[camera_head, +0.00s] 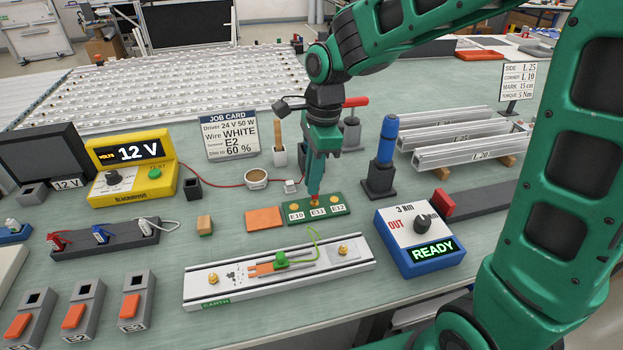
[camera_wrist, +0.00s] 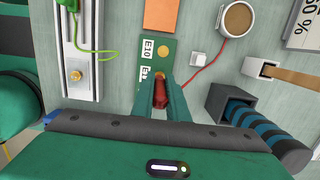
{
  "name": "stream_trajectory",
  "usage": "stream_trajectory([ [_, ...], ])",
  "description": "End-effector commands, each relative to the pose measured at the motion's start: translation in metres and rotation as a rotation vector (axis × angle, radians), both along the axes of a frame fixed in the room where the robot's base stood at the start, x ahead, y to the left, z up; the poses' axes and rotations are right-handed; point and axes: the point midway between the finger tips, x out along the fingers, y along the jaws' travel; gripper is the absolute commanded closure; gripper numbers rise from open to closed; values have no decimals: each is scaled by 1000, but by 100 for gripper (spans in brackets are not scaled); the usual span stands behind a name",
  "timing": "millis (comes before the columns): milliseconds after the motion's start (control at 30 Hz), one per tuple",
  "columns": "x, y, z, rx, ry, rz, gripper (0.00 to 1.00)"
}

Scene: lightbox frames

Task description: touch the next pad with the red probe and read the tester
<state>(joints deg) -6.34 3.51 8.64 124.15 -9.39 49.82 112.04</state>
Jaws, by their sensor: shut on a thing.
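My gripper (camera_head: 314,192) points down, shut on the red probe (camera_wrist: 160,98); a little red shows between its fingertips in the head view. The green pad board (camera_head: 344,208) has gold pads labelled E10, E11 and E12. The probe tip is at the middle pad, E11 (camera_head: 316,203); the fingers partly hide it, so I cannot tell whether it touches. Pad E10 (camera_wrist: 165,50) is clear in the wrist view. The yellow tester (camera_head: 165,186) at the left reads "12 V" beside the word VOLTS. A red lead (camera_head: 215,184) runs from it towards the board.
An orange block (camera_head: 265,218) lies left of the board. A metal rail (camera_head: 205,287) with a green wire is in front. A blue box (camera_head: 405,250) reading READY stands right. A cup (camera_head: 256,179) and a job card (camera_head: 231,136) stand behind.

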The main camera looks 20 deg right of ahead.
Motion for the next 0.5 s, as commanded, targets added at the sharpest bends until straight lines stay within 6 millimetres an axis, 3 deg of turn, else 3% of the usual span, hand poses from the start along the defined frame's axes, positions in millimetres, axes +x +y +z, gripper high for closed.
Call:
stream_trajectory([
  [500, 1, 0, 38, 1, -6, -1, 100],
])
